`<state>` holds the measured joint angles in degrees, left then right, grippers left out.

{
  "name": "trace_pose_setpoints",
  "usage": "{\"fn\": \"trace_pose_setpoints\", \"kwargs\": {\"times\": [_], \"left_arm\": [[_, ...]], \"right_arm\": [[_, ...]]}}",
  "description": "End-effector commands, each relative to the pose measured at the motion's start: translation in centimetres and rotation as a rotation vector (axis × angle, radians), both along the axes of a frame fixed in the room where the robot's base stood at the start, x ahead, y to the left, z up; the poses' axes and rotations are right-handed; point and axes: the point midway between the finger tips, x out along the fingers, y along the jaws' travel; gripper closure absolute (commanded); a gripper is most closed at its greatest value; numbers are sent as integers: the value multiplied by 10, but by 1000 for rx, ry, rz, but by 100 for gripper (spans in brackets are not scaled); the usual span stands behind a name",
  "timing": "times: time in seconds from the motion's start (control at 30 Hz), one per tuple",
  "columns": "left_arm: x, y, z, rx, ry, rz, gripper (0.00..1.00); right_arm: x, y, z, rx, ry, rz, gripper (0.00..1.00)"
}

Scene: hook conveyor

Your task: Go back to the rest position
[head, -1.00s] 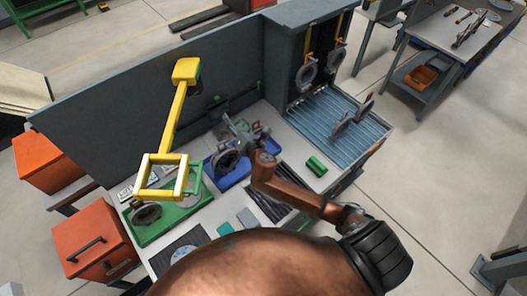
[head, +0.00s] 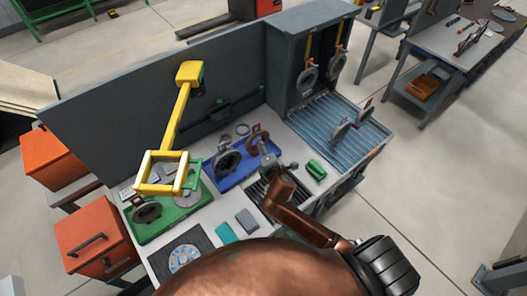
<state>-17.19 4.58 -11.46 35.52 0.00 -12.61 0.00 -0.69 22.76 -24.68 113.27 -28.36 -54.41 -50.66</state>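My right arm reaches in from the lower right over the workbench. Its gripper (head: 267,161) is above the front right edge of the blue tray (head: 224,181), close to a brown and grey ring-shaped part (head: 258,141). Its fingers are small and partly hidden, so I cannot tell whether they are open or shut. I see nothing clearly held in it. Another dark round part (head: 228,160) lies in the blue tray. My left gripper is not in view.
A green tray (head: 171,229) with round parts is on the left, under a yellow arm with a square frame (head: 163,172). Grey parts hang from yellow hooks (head: 308,71) at the back right. A blue slatted surface (head: 330,116) and a green block (head: 316,169) are on the right.

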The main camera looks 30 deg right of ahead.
Motion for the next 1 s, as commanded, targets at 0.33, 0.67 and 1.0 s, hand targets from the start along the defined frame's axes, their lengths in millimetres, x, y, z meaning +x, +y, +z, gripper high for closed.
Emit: {"fn": "trace_pose_setpoints", "kwargs": {"times": [0.33, 0.67, 1.0], "left_arm": [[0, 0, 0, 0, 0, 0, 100], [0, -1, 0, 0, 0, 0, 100], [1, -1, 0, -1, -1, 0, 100]], "right_arm": [[0, 2, 0, 5, 1, 1, 47], [-16, -7, -11, 84, 27, -55, 47], [-178, -51, -91, 768, 254, -631, 47]]}}
